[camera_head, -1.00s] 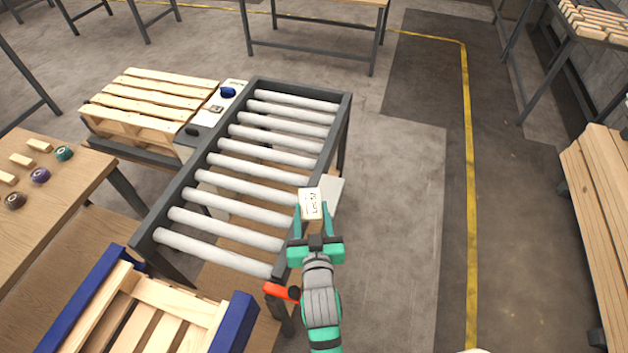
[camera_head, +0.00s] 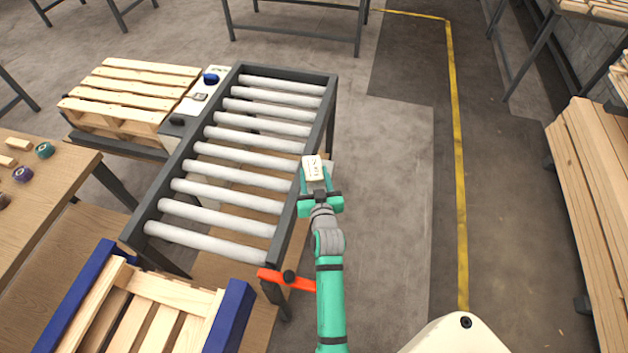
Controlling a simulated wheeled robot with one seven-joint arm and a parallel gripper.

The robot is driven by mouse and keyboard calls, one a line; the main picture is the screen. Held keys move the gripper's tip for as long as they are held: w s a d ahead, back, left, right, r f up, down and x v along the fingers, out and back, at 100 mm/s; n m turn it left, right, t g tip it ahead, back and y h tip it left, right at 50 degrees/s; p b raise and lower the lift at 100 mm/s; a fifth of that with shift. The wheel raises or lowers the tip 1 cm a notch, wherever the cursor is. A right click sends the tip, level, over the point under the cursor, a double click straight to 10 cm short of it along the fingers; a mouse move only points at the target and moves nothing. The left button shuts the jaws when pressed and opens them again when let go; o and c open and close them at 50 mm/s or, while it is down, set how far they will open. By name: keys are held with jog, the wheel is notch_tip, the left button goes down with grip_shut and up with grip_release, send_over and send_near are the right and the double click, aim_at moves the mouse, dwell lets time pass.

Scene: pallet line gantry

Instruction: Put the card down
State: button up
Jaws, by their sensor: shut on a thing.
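The card (camera_head: 314,168) is a small cream rectangle with dark markings on its face. My gripper (camera_head: 316,181) is shut on it, with green fingers on either side of the card's lower part. The card is at the right side rail of the roller conveyor (camera_head: 289,222), near the middle of its length. I cannot tell how high above the rail it is. A pale plate (camera_head: 328,170) shows partly behind the gripper, beside the rail; the rest of it is hidden.
A red lever (camera_head: 288,279) sticks out at the conveyor's near right corner. A blue-cornered pallet frame (camera_head: 232,318) stands in front. A wooden pallet (camera_head: 130,95) and a control panel (camera_head: 203,92) are at left. Floor right of the conveyor is clear up to the yellow line (camera_head: 459,180).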

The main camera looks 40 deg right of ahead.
aim_at(315, 185)
jog(key=shift+w+d+f, duration=0.15)
jog(key=shift+w+f, duration=0.05)
jog(key=shift+f, duration=0.05)
jog(key=shift+s+f, duration=0.1)
jog(key=shift+f, duration=1.45)
jog(key=shift+f, duration=0.1)
jog(key=o, duration=1)
jog(key=v, duration=1.2)
